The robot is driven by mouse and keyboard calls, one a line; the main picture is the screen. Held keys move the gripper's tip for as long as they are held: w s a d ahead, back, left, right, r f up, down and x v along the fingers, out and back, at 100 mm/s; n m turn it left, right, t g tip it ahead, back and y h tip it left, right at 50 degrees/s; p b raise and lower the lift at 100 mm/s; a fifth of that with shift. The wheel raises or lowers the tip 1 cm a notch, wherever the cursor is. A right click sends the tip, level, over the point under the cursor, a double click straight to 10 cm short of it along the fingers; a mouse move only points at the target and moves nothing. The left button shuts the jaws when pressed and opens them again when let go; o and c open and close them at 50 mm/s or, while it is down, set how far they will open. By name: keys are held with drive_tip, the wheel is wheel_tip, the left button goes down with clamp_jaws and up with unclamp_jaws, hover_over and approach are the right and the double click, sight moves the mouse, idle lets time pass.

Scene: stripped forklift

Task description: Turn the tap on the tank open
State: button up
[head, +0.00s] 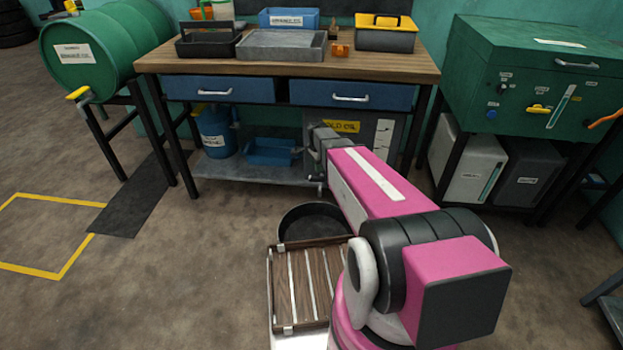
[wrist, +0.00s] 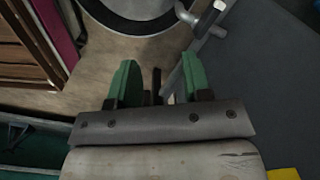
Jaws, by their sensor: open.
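A grey tank (head: 383,135) with a yellow label, partly read as "OLD OIL", stands on the shelf under the workbench, partly hidden by my arm. In the wrist view its grey face (wrist: 268,85) fills the right side. A metal tap (wrist: 205,18) shows at the top of the wrist view, beyond my fingertips; in the head view the tap (head: 321,187) is small, low on the tank's front. My gripper (wrist: 160,80) has two green fingers apart. A thin grey strip shows beside the right finger; I cannot tell whether it touches. My fingertips are hidden in the head view.
A round black pan (head: 312,218) is on the floor below the tap. A slatted wooden tray (head: 308,285) lies in front of it. A blue bin (head: 270,151) and blue can (head: 214,132) share the shelf.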

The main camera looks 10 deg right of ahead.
sight(312, 177)
drive_tip(key=w+a+f+m, duration=0.1)
drive_tip(key=w+f+m, duration=0.5)
drive_tip(key=w, duration=0.4)
wheel_tip(312, 177, down, 10)
drive_tip(key=shift+s+f, duration=0.1)
drive_tip(key=shift+f, duration=0.05)
clamp_jaws()
